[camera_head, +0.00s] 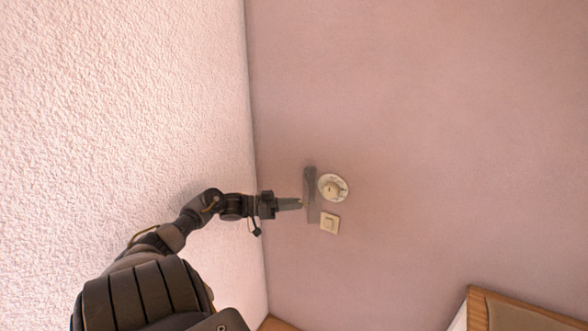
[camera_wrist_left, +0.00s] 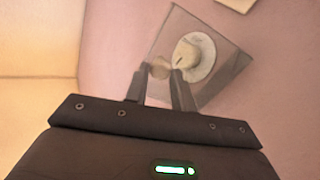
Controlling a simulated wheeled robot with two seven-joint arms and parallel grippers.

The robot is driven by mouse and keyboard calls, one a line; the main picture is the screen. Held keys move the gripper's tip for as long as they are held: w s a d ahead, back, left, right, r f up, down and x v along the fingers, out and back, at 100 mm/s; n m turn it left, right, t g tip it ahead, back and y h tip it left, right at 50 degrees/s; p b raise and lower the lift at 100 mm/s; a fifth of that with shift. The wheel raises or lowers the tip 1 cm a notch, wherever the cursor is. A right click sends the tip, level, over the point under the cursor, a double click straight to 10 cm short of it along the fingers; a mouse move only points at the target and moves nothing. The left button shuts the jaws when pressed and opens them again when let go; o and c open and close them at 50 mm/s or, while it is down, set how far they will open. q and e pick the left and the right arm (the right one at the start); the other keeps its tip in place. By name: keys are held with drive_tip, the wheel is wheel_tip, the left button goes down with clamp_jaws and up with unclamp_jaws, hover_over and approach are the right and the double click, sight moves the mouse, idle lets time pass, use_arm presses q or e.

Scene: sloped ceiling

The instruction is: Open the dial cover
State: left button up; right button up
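The dial (camera_head: 333,188) is a round white plate with a cream knob on the pink wall. Its cover (camera_head: 310,190) is a grey see-through panel, standing out from the wall just left of the dial in the head view. In the left wrist view the dial (camera_wrist_left: 192,56) shows through the clear cover (camera_wrist_left: 226,75). My left gripper (camera_head: 300,203) is at the cover's left side in the head view. In the left wrist view its two fingers (camera_wrist_left: 159,72) are apart, tips over the cover; I cannot tell whether they touch it. My right gripper is not in view.
A square cream switch (camera_head: 330,223) sits on the wall just below the dial. A rough white wall (camera_head: 120,90) meets the pink wall in a corner left of the gripper. A wood-edged piece of furniture (camera_head: 520,312) is at the lower right. The wall right of the dial is clear.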

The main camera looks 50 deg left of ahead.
use_arm(q)
drive_tip(key=o, duration=0.4)
drive_tip(key=shift+r+b, duration=0.35)
drive_tip(key=shift+r, duration=0.2)
drive_tip(key=s+d+r, duration=0.3)
drive_tip(key=r, duration=0.1)
drive_tip(key=s+d+r+b, duration=0.1)
drive_tip(key=s+d+r, duration=0.2)
drive_tip(key=d+r, duration=0.1)
drive_tip(key=s+d+r, duration=0.3)
drive_tip(key=shift+d+r, duration=0.4)
drive_tip(key=shift+w, duration=0.1)
